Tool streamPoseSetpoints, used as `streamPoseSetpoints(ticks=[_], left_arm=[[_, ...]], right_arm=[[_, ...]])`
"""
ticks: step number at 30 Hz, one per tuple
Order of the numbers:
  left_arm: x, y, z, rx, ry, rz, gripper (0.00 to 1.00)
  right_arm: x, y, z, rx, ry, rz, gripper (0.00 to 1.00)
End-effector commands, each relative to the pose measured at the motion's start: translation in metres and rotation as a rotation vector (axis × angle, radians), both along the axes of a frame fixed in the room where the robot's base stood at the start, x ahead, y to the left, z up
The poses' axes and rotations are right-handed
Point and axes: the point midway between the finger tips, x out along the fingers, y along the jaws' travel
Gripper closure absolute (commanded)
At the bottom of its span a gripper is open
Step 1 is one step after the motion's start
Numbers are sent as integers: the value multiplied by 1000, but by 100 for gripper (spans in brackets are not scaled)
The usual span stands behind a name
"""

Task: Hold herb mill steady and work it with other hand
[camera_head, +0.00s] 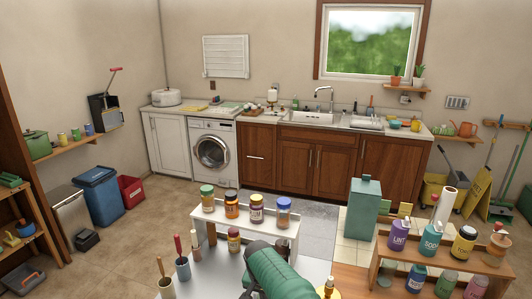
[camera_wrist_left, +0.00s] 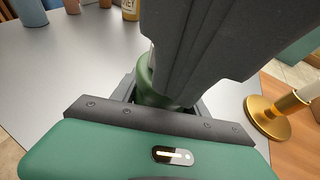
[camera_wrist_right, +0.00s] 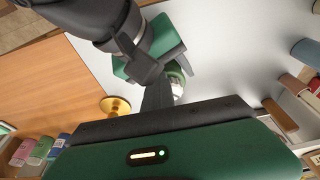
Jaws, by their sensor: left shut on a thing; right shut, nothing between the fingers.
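The herb mill is a small green-and-clear piece between my left gripper's fingers. Its green side shows in the left wrist view (camera_wrist_left: 146,82), and a green and clear part shows in the right wrist view (camera_wrist_right: 177,82). My left gripper (camera_wrist_left: 165,100) is shut around it above the grey table. My right gripper (camera_wrist_right: 157,78) is shut and empty, its dark fingers beside or over the mill. A large dark part, seemingly of the right gripper, covers much of the mill in the left wrist view; contact cannot be told. In the head view a green part hides the mill.
A brass stand (camera_wrist_left: 268,118) is close to the right of the mill, by the wooden surface (camera_wrist_left: 298,145). A white rack with several jars (camera_head: 243,217) stands behind. Cups with handles (camera_head: 183,268) are at left. A bottle shelf (camera_head: 400,255) is at right.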

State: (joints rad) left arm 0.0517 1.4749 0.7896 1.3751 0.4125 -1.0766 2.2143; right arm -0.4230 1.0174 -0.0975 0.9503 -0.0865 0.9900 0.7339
Motion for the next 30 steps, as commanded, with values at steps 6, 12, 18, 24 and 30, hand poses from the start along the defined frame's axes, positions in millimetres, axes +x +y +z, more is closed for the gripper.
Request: streamPoseSetpoints(ticks=[6, 12, 18, 24, 30], left_arm=[[-1, 0, -1, 1, 2, 0, 84], [-1, 0, -1, 0, 2, -1, 84], [-1, 0, -1, 0, 2, -1, 84], [-1, 0, -1, 0, 3, -1, 84], [-1, 0, -1, 0, 3, -1, 84]], right_arm=[[1, 2, 1, -1, -5, 0, 100], [2, 7, 0, -1, -5, 0, 100], [3, 14, 1, -1, -5, 0, 100], [5, 19, 0, 0, -4, 0, 100], [8, 23, 0, 0, -4, 0, 100]])
